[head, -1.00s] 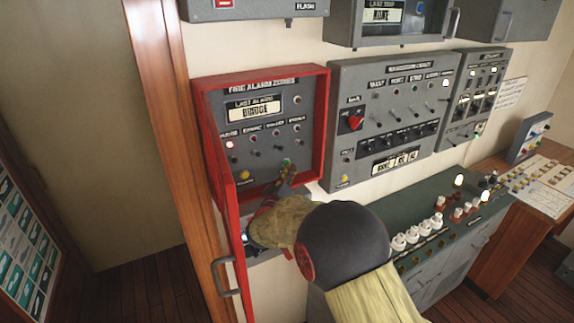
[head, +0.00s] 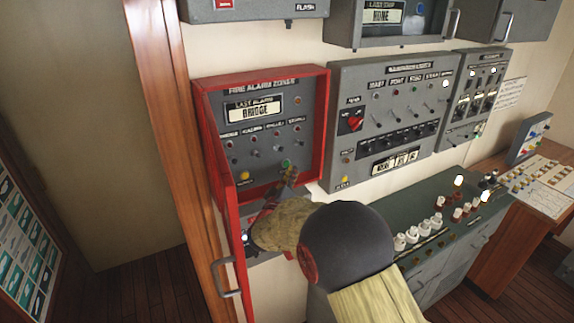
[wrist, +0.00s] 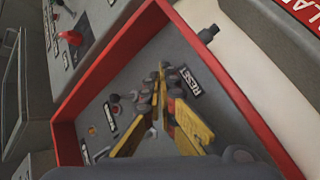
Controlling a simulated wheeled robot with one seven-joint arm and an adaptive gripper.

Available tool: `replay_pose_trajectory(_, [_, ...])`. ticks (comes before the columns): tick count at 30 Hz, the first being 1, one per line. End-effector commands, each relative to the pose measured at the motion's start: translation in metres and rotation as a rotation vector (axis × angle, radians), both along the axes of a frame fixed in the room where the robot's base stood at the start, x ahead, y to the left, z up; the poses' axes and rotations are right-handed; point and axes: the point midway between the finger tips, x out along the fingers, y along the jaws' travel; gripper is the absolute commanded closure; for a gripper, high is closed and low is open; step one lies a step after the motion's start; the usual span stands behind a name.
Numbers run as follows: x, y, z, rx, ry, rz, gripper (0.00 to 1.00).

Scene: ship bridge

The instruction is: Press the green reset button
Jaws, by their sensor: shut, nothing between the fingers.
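The green reset button (head: 286,163) is low on the right side of the grey panel inside the red fire alarm box (head: 322,125). In the head view my gripper (head: 291,176) is just below it, fingers pointing into the box. In the wrist view the closed fingertips (wrist: 162,80) are beside the RESET label (wrist: 190,82); the fingers hide the button there. My gripper is shut and empty. I cannot tell whether the tips touch the button. The display (head: 254,108) reads BRIDGE under LAST ALARM.
The red door (head: 232,235) of the box hangs open on the left, close to my arm. A yellow button (head: 244,176) and several small lamps and switches share the panel. A navigation lights panel (head: 395,120) is to the right; a green console (head: 440,245) stands below.

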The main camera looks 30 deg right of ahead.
Motion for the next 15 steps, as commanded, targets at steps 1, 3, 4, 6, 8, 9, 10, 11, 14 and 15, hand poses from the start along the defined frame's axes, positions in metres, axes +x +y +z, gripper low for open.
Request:
replay_pose_trajectory(1, [-0.001, 0.0, 0.0, 0.0, 0.0, 0.0, 1.0])
replay_pose_trajectory(3, [-0.002, 0.0, 0.0, 0.0, 0.0, 0.0, 1.0])
replay_pose_trajectory(4, [-0.002, 0.0, 0.0, 0.0, 0.0, 0.0, 1.0])
replay_pose_trajectory(6, [-0.002, 0.0, 0.0, 0.0, 0.0, 0.0, 1.0])
replay_pose_trajectory(8, [-0.002, 0.0, 0.0, 0.0, 0.0, 0.0, 1.0])
replay_pose_trajectory(9, [-0.002, 0.0, 0.0, 0.0, 0.0, 0.0, 1.0])
replay_pose_trajectory(10, [-0.002, 0.0, 0.0, 0.0, 0.0, 0.0, 1.0])
replay_pose_trajectory(11, [-0.003, 0.0, 0.0, 0.0, 0.0, 0.0, 1.0])
replay_pose_trajectory(14, [-0.01, -0.001, 0.001, 0.0, 0.0, -0.001, 1.0])
replay_pose_trajectory(15, [-0.014, -0.001, 0.001, 0.0, 0.001, -0.001, 1.0])
